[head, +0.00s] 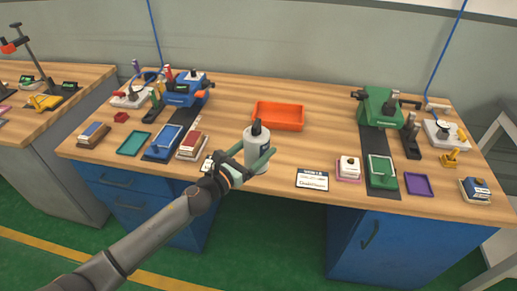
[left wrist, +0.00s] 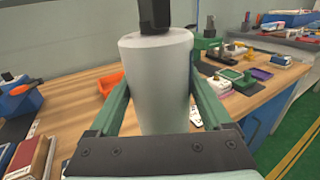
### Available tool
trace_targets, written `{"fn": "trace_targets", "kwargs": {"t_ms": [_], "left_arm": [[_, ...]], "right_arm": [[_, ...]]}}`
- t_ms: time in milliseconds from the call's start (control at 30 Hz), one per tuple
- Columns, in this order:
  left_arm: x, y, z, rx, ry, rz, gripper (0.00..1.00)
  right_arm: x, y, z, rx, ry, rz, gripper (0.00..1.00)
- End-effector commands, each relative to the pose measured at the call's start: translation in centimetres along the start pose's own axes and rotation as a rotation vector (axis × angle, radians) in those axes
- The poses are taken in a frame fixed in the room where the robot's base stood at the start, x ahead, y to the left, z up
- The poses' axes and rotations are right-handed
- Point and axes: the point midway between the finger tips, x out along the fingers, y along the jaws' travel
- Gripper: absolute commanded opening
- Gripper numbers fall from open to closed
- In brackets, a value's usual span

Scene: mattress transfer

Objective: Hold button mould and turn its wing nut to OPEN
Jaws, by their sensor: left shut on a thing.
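The button mould (head: 256,136) is a light grey cylinder with a black piece (head: 257,126) on top, which seems to be its wing nut. It is upright near the table's front edge, in the middle. My left gripper (head: 259,154) comes from the front, with its green fingers on both sides of the cylinder, shut on it. In the left wrist view the mould (left wrist: 157,85) fills the space between the fingers, and the black piece (left wrist: 155,15) is cut off by the top edge. I cannot read any OPEN mark or tell whether the base touches the table. My right gripper is not in view.
An orange tray (head: 278,127) lies behind the mould. A blue press (head: 186,88) with trays and boxes stands at left. A green press (head: 378,108) with pads and boxes stands at right. A white card (head: 312,180) lies at the front edge. The wooden table (head: 325,130) is clear between tray and green press.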

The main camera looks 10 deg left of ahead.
Motion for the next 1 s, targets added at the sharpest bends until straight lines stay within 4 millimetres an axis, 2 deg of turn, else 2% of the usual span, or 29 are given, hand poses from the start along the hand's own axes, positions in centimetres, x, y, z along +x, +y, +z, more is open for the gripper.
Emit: {"fn": "trace_targets", "kwargs": {"t_ms": [467, 1000], "left_arm": [[0.3, 0.2, 0.3, 0.001, -0.006, 0.0, 0.0], [3.0, 1.5, 0.3, 0.001, -0.006, 0.0, 0.0]], "right_arm": [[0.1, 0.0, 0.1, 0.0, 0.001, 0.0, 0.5], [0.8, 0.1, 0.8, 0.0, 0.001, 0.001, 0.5]]}}
